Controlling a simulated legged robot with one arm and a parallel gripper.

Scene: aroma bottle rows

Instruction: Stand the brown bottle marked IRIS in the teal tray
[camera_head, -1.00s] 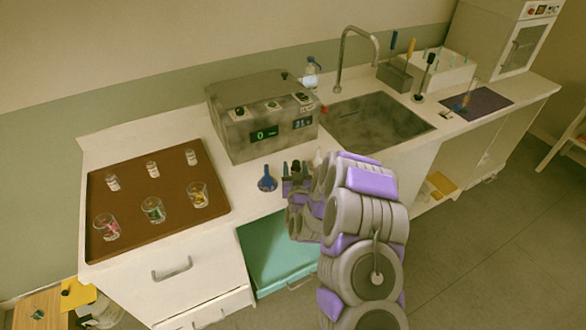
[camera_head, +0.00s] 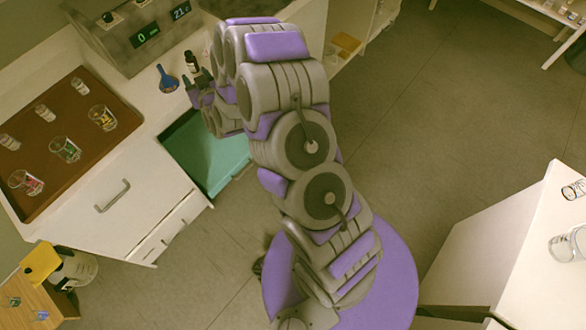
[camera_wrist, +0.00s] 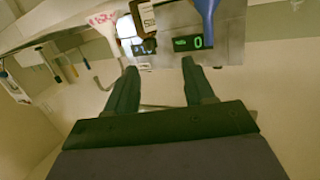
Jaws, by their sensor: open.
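A small dark brown bottle (camera_head: 191,62) with a pale label stands on the counter, near the instrument box. In the wrist view the bottle (camera_wrist: 148,20) appears upside down at the top, beyond and between the fingertips; its label is not clearly legible. My gripper (camera_head: 196,86) is open and empty beside the bottle and funnel, partly hidden by my arm. Its two fingers show apart in the wrist view (camera_wrist: 160,76). The teal tray (camera_head: 212,150) is a drawer-like tray pulled out below the counter's front edge; it looks empty where visible, and my arm hides part of it.
A blue funnel (camera_head: 167,80) stands left of the bottle; a white item with red lettering (camera_wrist: 104,22) is on the bottle's other side. The instrument box (camera_head: 140,35) stands behind. A brown tray (camera_head: 60,130) holds several glasses. Another white table (camera_head: 545,250) is at right.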

